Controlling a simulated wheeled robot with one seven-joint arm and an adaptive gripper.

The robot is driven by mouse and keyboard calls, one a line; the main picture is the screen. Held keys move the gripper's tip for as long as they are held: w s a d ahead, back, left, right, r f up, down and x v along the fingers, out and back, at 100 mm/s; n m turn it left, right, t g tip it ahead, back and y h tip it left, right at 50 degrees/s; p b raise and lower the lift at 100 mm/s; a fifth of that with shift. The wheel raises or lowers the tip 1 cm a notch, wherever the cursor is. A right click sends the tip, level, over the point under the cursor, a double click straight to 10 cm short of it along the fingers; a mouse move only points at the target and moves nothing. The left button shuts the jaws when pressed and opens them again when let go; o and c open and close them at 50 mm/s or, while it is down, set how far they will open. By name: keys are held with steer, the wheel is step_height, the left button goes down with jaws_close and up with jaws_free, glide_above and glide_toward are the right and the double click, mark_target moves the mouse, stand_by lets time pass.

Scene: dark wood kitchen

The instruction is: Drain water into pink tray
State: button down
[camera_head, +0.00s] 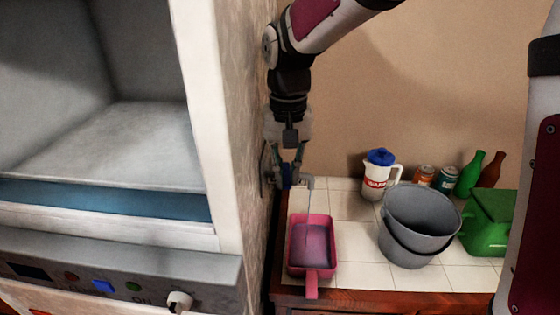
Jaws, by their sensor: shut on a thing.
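The pink tray (313,283) sits on the white tiled counter beside the tall appliance, its handle pointing toward me. Its inside looks bluish purple, and a thin pale vertical line, possibly water, runs down into it. A small grey tap-like spout (306,182) is above the tray's far end. My gripper (287,178) points down beside the spout, close to the wall side. It is shut on a small blue part, which looks like the tap's handle. The fingers and the wall side hide most of this part.
A grey bucket (419,215) stands right of the tray, with a green container (488,222) beyond it. A white jug with a blue lid (379,178), cans (447,178) and bottles (473,172) stand along the back. The appliance's side wall (247,130) is close on the left.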

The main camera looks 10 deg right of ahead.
mark_target(288, 180)
steer(key=shift+d+n, duration=0.1)
steer(key=shift+n, duration=0.2)
steer(key=c, duration=1.6)
jaws_free()
steer(key=shift+r, duration=0.15)
step_height(288, 180, up, 12)
